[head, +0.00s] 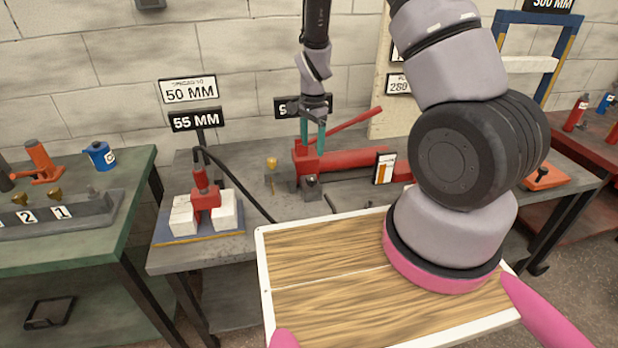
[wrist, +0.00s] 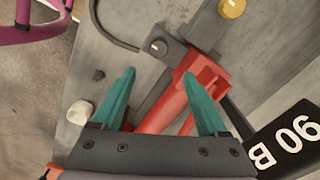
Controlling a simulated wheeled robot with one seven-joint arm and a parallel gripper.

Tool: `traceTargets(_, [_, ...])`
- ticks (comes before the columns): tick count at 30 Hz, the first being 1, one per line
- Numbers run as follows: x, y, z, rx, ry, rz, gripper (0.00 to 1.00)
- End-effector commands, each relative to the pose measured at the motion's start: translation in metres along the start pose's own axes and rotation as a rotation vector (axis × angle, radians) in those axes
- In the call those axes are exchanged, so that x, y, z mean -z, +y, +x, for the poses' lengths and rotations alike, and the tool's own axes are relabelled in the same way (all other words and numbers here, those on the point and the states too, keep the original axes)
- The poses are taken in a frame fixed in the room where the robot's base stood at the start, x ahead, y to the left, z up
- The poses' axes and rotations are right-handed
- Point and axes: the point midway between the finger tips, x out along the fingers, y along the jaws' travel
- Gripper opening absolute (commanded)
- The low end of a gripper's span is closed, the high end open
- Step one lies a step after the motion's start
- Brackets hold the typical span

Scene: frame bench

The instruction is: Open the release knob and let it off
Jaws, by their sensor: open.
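A red hand pump (head: 345,162) with a raised red lever (head: 355,125) lies on the grey bench; its red body (wrist: 208,75) also shows in the wrist view. A dark block with a round pale-centred end (head: 311,187) sits at the pump's front left; in the wrist view this end (wrist: 158,47) lies beyond my fingertips, beside a black hose. It looks like the release knob, but I cannot tell for certain. My gripper (head: 313,148) has teal fingers, spread and empty, pointing down over the pump's left end; in the wrist view they (wrist: 158,75) frame the red body.
A brass knob on a stand (head: 271,165) is left of the pump. A red spreader (head: 206,192) sits between white blocks farther left. A 90-marked sign (wrist: 287,138) is close to my gripper. A wood-topped board (head: 320,305) fills the foreground.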

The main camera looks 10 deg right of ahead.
Motion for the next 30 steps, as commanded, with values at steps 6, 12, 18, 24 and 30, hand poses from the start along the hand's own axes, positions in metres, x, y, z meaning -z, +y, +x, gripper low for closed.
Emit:
traceTargets(6, [0.000, 0.001, 0.022, -0.013, 0.004, 0.012, 0.76])
traceTargets(12, [0.000, 0.002, 0.058, -0.015, 0.003, 0.011, 0.76])
traceTargets(18, [0.000, 0.002, 0.094, -0.013, 0.002, 0.012, 0.76])
traceTargets(24, [0.000, 0.002, 0.114, -0.011, 0.003, 0.010, 0.76])
traceTargets(30, [0.000, 0.001, 0.118, -0.009, 0.004, 0.010, 0.76])
